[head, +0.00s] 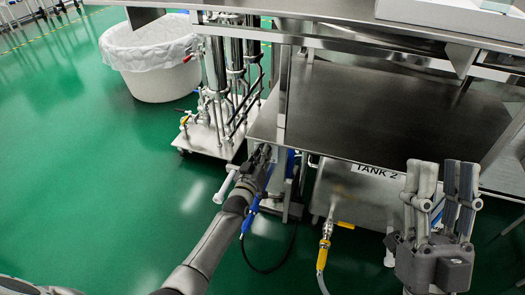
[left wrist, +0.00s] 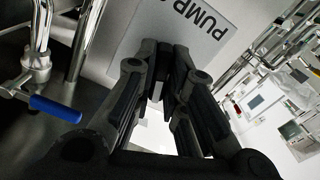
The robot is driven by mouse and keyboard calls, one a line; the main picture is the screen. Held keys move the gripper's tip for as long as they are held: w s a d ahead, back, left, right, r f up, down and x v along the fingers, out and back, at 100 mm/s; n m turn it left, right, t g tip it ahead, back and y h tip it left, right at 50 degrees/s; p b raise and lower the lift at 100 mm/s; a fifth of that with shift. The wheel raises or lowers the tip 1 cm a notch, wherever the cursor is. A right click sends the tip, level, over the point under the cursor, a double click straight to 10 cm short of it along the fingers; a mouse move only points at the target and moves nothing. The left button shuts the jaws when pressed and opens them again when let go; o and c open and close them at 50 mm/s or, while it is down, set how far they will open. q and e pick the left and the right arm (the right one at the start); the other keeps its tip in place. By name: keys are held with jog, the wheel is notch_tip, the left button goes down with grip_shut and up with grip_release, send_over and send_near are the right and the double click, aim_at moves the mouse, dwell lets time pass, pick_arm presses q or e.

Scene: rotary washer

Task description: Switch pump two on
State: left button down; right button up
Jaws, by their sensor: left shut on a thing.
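A grey plate lettered "PUMP" (left wrist: 172,42) is in the left wrist view; its number is mostly hidden behind my fingers. My left gripper (head: 262,153) is low at the table's left front corner in the head view. In the left wrist view its fingertips (left wrist: 166,68) are close together against the plate's lower edge, shut on a small part that they mostly hide. I cannot make out the switch itself or its position. My right gripper (head: 441,180) is at the lower right of the head view, fingers upward, open and empty, away from the plate.
A steel table (head: 385,112) stands over a tank labelled "TANK 2" (head: 377,171). A yellow-handled valve and hose (head: 325,243) hang in front. A blue-handled valve (left wrist: 55,108) is beside my left gripper. A wheeled pipe stand (head: 212,138) and white bin (head: 150,60) are behind; green floor is clear at left.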

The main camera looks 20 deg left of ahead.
pick_arm(q)
jog(key=shift+f+m+p, duration=0.1)
jog(key=shift+m+p, duration=0.65)
jog(key=shift+m, duration=1.35)
pick_arm(e)
jog(key=w+f+g+h, duration=0.1)
jog(key=w+f+g, duration=0.4)
jog(key=f, duration=0.1)
jog(key=shift+a+f+h, duration=0.2)
jog(key=shift+a+h, duration=0.05)
jog(key=shift+h, duration=0.15)
jog(key=shift+w, duration=0.1)
pick_arm(q)
jog(key=c, duration=1.5)
grip_release()
jog(key=s, duration=1.2)
jog(key=shift+a, duration=0.2)
